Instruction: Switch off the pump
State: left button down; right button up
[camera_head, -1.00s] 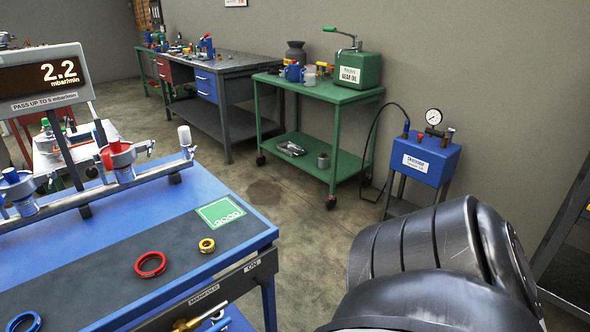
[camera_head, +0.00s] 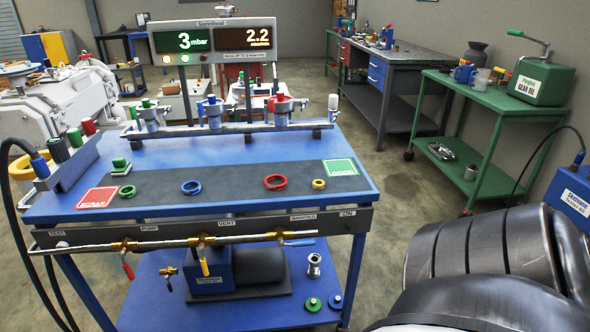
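The pump (camera_head: 206,271), a blue block with a dark rounded motor (camera_head: 258,266), stands on the lower shelf of the blue bench. On the bench's front rail an "ON" label (camera_head: 348,213) sits at the right end; the switch itself is too small to make out. A brass valve line runs below the labels, with a red handle (camera_head: 127,270) under "PUMP" and a yellow handle (camera_head: 204,267) under "VENT" hanging down, and a blue handle (camera_head: 299,243) near "MANIFOLD" lying along the line. Neither gripper is in view; a black arm link of mine fills the lower right.
The display (camera_head: 214,38) reads 3 mbar and 2.2. The bench top (camera_head: 230,205) holds coloured rings, a red "SCRAP" square (camera_head: 97,199) and a green "GOOD" square (camera_head: 340,167). A green cart (camera_head: 490,120) stands right. Floor between is clear.

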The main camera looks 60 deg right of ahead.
aim_at(349, 230)
jog(key=u, duration=0.15)
jog(key=i, duration=0.9)
jog(key=z, duration=3.15)
jog(key=i, duration=0.5)
jog(key=u, duration=0.05)
jog(key=k, duration=0.55)
jog(key=z, duration=0.5)
jog(key=i, duration=0.55)
jog(key=u, duration=1.2)
